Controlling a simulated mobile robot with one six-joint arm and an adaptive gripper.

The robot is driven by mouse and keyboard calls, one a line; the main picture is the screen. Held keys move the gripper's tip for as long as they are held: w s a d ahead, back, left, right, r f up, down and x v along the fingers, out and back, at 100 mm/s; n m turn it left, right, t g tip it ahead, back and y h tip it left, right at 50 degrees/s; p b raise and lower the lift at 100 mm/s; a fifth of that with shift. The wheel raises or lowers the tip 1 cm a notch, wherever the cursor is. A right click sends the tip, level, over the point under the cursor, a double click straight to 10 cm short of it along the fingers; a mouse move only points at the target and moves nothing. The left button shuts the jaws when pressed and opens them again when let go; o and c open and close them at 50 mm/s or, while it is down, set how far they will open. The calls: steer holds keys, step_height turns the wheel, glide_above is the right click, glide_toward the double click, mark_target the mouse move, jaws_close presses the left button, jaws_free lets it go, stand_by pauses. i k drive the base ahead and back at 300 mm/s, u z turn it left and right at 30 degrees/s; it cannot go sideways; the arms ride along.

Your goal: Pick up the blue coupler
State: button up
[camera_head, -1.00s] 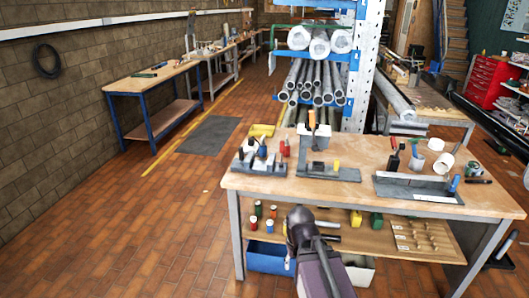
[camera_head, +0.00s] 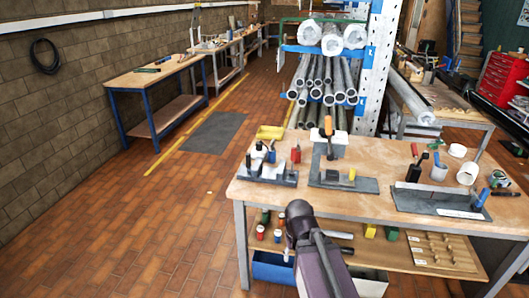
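A small blue piece (camera_head: 271,156) stands among dark and white parts on the grey fixture (camera_head: 259,176) at the left of the workbench. A longer blue piece (camera_head: 482,198) leans at the right end of the grey angled tray (camera_head: 417,199). I cannot tell which of these is the blue coupler. My dark arm (camera_head: 318,258) rises from the bottom edge in front of the bench. Its end covers part of the lower shelf. No gripper fingers show.
The wooden workbench (camera_head: 335,199) also carries a middle grey fixture (camera_head: 331,184), a red piece (camera_head: 296,155), white cups and tools. Its lower shelf (camera_head: 400,258) holds small coloured parts. A blue bin (camera_head: 272,268) is below. Brick floor at left is clear.

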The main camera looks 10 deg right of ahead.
mark_target(272, 155)
steer(key=z, duration=0.05)
steer(key=i, duration=1.2)
